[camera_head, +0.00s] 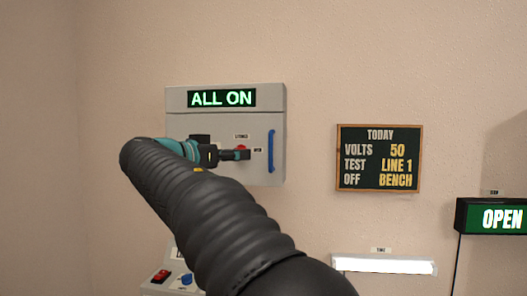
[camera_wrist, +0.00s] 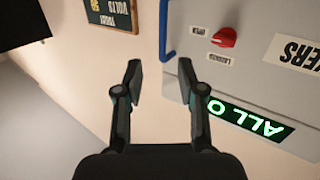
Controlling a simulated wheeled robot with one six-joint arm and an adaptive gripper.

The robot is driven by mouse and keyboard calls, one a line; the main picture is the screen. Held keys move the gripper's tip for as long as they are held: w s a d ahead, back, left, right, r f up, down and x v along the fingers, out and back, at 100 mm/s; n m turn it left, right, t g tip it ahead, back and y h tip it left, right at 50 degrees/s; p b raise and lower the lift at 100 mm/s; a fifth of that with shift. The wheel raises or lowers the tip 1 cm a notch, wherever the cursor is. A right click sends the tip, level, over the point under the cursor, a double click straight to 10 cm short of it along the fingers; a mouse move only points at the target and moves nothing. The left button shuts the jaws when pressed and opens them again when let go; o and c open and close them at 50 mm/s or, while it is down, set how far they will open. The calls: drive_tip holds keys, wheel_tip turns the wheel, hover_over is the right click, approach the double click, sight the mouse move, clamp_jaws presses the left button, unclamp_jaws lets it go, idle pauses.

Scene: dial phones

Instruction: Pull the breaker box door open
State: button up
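The grey breaker box (camera_head: 225,103) hangs on the wall with its door closed, under a lit "ALL ON" sign. A vertical blue handle (camera_head: 271,152) is on the door's right side. A red knob (camera_head: 241,147) sits left of it, between "LATCHED" and "OPEN" labels; its exact setting is hard to tell. My gripper (camera_head: 240,155) overlaps the door just below the knob in the head view. In the upside-down wrist view my gripper (camera_wrist: 160,78) is open and empty. The handle (camera_wrist: 166,32) and knob (camera_wrist: 224,37) lie beyond the fingertips, apart from them.
A framed chalkboard (camera_head: 379,158) hangs right of the box. A lit white lamp (camera_head: 384,265) and a green "OPEN" sign (camera_head: 497,217) are at lower right. A small panel with a red switch (camera_head: 160,276) is below. The wall between box and chalkboard is bare.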

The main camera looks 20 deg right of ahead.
sight(270, 147)
drive_tip(key=shift+m+h, duration=0.3)
drive_tip(key=x, duration=0.4)
drive_tip(key=p+x, duration=0.1)
drive_tip(key=x, duration=0.4)
drive_tip(key=r+x, duration=0.1)
drive_tip(key=x, duration=0.3)
drive_tip(key=shift+w+d+p, duration=0.15)
drive_tip(key=shift+w+p, duration=0.15)
drive_tip(key=shift+w, duration=0.1)
clamp_jaws()
